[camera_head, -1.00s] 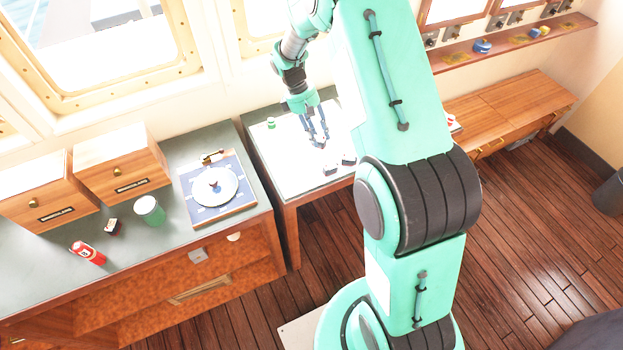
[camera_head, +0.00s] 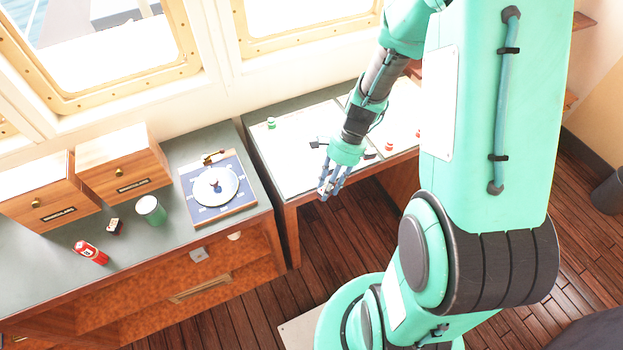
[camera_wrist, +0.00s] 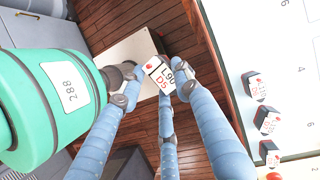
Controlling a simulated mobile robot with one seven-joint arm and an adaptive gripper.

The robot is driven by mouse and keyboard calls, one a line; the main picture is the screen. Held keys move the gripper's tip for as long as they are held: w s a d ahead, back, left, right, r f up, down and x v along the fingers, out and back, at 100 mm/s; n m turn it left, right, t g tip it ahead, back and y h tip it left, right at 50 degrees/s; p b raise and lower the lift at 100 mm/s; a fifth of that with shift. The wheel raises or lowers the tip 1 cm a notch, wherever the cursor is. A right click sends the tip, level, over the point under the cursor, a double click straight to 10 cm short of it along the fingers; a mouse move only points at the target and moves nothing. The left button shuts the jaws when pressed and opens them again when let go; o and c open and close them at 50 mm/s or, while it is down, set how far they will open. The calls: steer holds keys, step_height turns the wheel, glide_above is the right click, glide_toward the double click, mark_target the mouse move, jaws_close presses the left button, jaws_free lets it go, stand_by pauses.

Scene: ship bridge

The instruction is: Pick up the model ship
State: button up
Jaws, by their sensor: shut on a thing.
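My gripper (camera_head: 328,190) is past the front edge of the white-topped table, over the floor. In the wrist view its three blue fingers (camera_wrist: 168,90) are shut on a small labelled piece (camera_wrist: 160,74). The piece is white on top with a red dot, black "L90" and red "D5", and shows a dark side. It looks like a flat-sided token; I cannot tell whether it is the model ship. Similar labelled pieces (camera_wrist: 267,121) lie in a row on the white sheet at the right of the wrist view.
The white-topped table (camera_head: 288,150) also holds a small green object (camera_head: 271,123). On the left counter are a white plate (camera_head: 202,200) on a blue board, a green cup (camera_head: 150,210), a red can (camera_head: 91,252) and wooden drawer boxes (camera_head: 124,160). Open floor lies in front.

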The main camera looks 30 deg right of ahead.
steer(key=shift+s+a+f+m+t, duration=0.25)
steer(key=shift+s+f+m, duration=0.25)
steer(key=shift+f, duration=0.3)
steer(key=shift+s+a+f+m+t, duration=0.2)
steer(key=shift+s+f+m, duration=0.25)
steer(key=shift+f+m, duration=0.25)
steer(key=shift+s+a+f+m+t, duration=0.2)
steer(key=shift+s+f+m, duration=0.3)
steer(key=shift+f, duration=0.35)
steer(key=shift+w, duration=0.15)
steer(key=w, duration=0.5)
steer(key=w+d+f, duration=0.1)
steer(key=w, duration=0.4)
steer(key=w+d, duration=0.1)
steer(key=w, duration=0.4)
steer(key=shift+w+d+f+p, duration=0.25)
steer(key=shift+w+p, duration=0.05)
steer(key=shift+w, duration=0.05)
steer(key=shift+f, duration=0.15)
steer(key=shift+f, duration=1.6)
steer(key=shift+f, duration=0.1)
